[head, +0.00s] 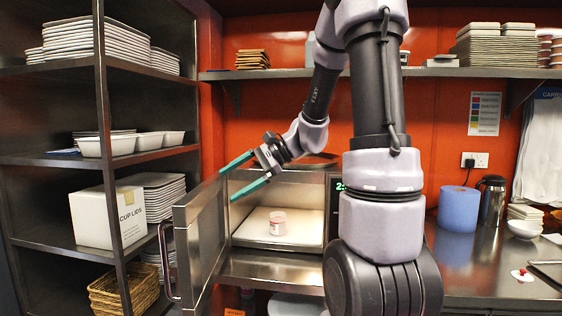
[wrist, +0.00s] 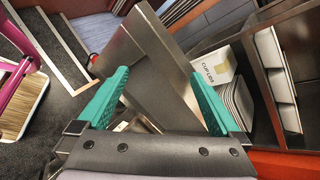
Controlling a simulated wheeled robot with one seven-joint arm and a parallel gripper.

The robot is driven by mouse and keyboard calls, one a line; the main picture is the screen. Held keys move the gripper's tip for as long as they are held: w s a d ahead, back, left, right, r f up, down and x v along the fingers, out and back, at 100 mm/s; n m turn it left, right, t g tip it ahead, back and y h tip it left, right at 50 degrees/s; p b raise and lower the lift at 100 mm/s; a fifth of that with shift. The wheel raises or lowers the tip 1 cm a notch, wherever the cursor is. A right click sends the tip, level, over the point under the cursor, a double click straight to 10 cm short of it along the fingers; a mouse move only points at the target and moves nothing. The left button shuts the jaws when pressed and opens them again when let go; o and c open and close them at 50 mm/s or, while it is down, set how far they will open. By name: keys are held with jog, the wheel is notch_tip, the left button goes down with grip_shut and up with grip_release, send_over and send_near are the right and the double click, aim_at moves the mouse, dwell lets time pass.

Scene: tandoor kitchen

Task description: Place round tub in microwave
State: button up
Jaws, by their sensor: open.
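The round tub (head: 278,222) is small, pale and pinkish, and stands upright on the light floor inside the microwave (head: 250,236). The microwave door (head: 200,240) stands open, swung out to the left. My gripper (head: 235,178) has green fingers spread apart with nothing between them. It is up at the left of the microwave opening, near the top of the door and apart from the tub. In the wrist view, my open gripper (wrist: 165,95) has the metal door (wrist: 145,60) beyond and between its fingers. The tub does not show in the wrist view.
A dark shelf rack (head: 125,160) with stacked plates and a white cup-lids box (head: 108,217) stands close left of the door. On the right counter are a blue roll (head: 459,209), a flask (head: 490,200) and bowls (head: 524,229).

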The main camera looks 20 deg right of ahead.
jog(key=s+d+r+n+t+h, duration=0.2)
jog(key=s+d+r+n+h, duration=0.1)
jog(key=s, duration=0.5)
jog(key=s+d+r+n+t+h, duration=0.1)
jog(key=s+d+r+n+h, duration=0.2)
jog(key=s, duration=0.5)
jog(key=r+n+h, duration=0.1)
jog(key=n+h, duration=0.1)
jog(key=h, duration=0.1)
jog(key=shift+r+n+t, duration=0.15)
jog(key=shift+n+t, duration=0.15)
jog(key=shift+t, duration=0.1)
